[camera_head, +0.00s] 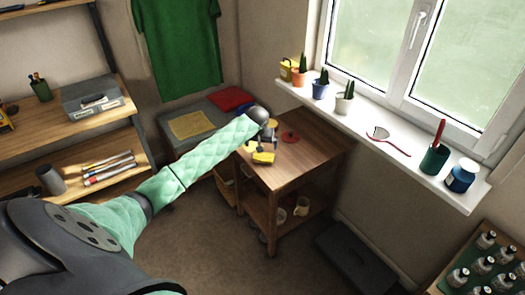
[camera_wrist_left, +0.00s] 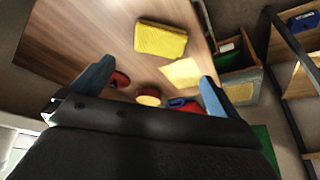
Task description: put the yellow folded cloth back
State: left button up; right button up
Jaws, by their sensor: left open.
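A yellow folded cloth (camera_head: 263,157) lies on the wooden table top, near its left edge in the head view. In the left wrist view the folded cloth (camera_wrist_left: 160,40) is a thick yellow block lying flat, beyond the fingertips. My left gripper (camera_wrist_left: 153,84) is open and empty above the table, its two blue-grey fingers spread. In the head view the gripper (camera_head: 266,132) is small and partly hidden by its own arm. A flat yellow square (camera_head: 193,124) lies on a grey chest at the back. My right gripper is out of view.
A red disc (camera_head: 290,137) lies on the table (camera_head: 312,150). A red square (camera_head: 231,98) lies on the chest. A pale yellow sheet (camera_wrist_left: 183,72) and a round yellow-and-red item (camera_wrist_left: 148,97) are near the cloth. The windowsill (camera_head: 390,135) with potted plants runs along the right.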

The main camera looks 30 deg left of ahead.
pick_arm(q)
jog(key=s+d+f+m, duration=0.1)
jog(key=s+d+f, duration=0.2)
jog(key=d, duration=0.1)
jog(key=s+d+f+m, duration=0.1)
jog(key=s+d+f, duration=0.2)
jog(key=d, duration=0.1)
jog(key=s+d+f+h, duration=0.1)
jog(key=s+d+f, duration=0.2)
jog(key=d+f, duration=0.1)
jog(key=shift+s+d+m, duration=0.25)
jog(key=shift+d+m, duration=0.1)
jog(key=shift+m, duration=0.05)
jog(key=s+d+f+m+g, duration=0.1)
jog(key=s+d+f, duration=0.6)
jog(key=s, duration=0.6)
jog(key=s+d+f+m+h, duration=0.1)
jog(key=s+d+f, duration=0.6)
jog(key=s, duration=0.7)
jog(key=s+d+f+m+g, duration=0.1)
jog(key=s+d+f, duration=0.5)
jog(key=s, duration=0.7)
jog(key=shift+s+d+f+m+g, duration=0.3)
jog(key=shift+d+f+m, duration=0.1)
jog(key=shift+d, duration=0.6)
jog(key=shift+w+f+h, duration=0.15)
jog(key=shift+w+h, duration=0.1)
jog(key=shift+h, duration=0.05)
